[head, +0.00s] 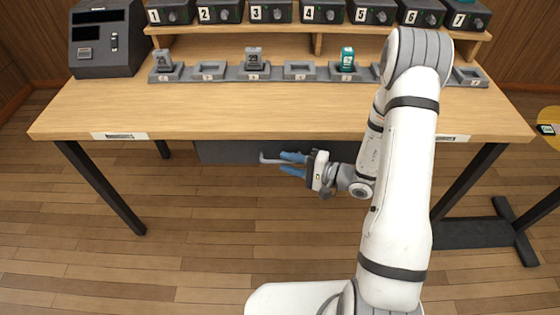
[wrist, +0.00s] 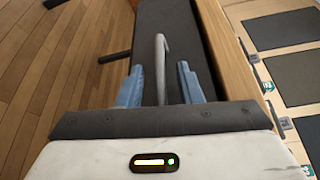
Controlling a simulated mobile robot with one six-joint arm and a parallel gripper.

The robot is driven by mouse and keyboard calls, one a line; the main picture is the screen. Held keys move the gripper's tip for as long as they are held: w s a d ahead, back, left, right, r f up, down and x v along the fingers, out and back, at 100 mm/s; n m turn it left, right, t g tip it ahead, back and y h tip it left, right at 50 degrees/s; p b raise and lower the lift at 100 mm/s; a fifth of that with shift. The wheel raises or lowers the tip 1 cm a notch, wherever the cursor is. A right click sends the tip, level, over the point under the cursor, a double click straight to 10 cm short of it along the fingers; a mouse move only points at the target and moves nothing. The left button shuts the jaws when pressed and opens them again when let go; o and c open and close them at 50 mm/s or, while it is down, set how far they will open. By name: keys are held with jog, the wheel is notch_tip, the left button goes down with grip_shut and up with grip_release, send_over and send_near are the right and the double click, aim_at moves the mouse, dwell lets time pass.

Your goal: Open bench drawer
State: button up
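The bench drawer (head: 222,153) is a dark grey box under the wooden bench top. Its front also shows in the wrist view (wrist: 178,28), and I see no gap that shows it pulled out. Its pale grey bar handle (head: 268,158) sticks out from the front. My gripper (head: 281,163) is in front of the drawer, with its blue fingers pointing left in the head view. In the wrist view the handle (wrist: 160,65) lies between the two fingers, with a visible gap on each side. The gripper is open. My arm hides the drawer's right part in the head view.
The bench top (head: 230,112) overhangs the drawer. It carries a row of grey holders, some with small devices, and a dark console (head: 106,38) at the left. Numbered boxes stand on a shelf behind. A black bench leg (head: 100,185) stands at the left. The floor in front is clear.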

jog(key=shift+x, duration=1.2)
jog(key=shift+c, duration=0.5)
grip_shut()
